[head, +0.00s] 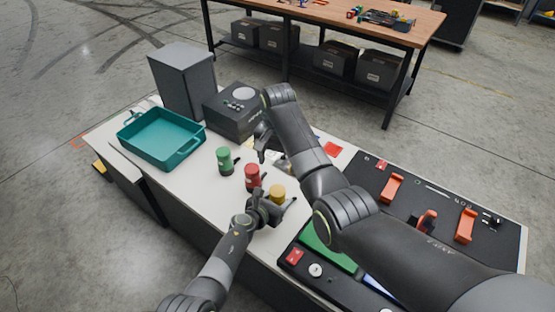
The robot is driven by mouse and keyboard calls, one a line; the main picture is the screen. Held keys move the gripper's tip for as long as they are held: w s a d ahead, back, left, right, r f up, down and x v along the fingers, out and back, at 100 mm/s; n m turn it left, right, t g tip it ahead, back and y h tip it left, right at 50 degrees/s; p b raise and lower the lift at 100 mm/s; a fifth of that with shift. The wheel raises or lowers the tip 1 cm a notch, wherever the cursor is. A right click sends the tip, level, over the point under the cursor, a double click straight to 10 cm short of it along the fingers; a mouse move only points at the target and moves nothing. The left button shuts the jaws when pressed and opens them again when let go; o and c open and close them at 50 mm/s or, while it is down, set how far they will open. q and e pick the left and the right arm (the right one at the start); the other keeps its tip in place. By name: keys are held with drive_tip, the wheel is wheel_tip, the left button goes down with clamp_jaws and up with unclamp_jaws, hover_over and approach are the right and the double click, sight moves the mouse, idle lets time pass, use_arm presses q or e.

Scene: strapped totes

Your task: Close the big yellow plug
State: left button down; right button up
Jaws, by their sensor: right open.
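A yellow cylindrical plug (277,192) stands on the white worktop in the head view, the nearest of three coloured pieces. My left gripper (277,200) is right at it, with its fingers in front of and beside its lower part. Whether they touch or grip it is hidden. My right gripper (268,155) is open, pointing down, behind the red piece and apart from the yellow plug. My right forearm passes to the right of the plug. Whether the yellow plug is open or closed cannot be made out.
A red piece (252,178) and a green piece (224,161) stand close by in a row to the left. A teal tray (162,138), a grey bin (183,85) and a dark box (232,112) lie further back. A black panel with orange handles (465,226) is at right.

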use_arm(q)
drive_tip(key=c, duration=0.5)
unclamp_jaws()
drive_tip(key=shift+s+a+r+p, duration=0.2)
drive_tip(key=shift+s+r+p, duration=0.1)
drive_tip(key=shift+p, duration=0.15)
drive_tip(key=p+v, duration=0.3)
drive_tip(key=v, duration=0.5)
drive_tip(key=shift+s+a+f, duration=0.1)
drive_tip(key=shift+s, duration=0.05)
drive_tip(key=v, duration=0.8)
drive_tip(key=shift+s+a+f, duration=0.1)
drive_tip(key=shift+a, duration=0.05)
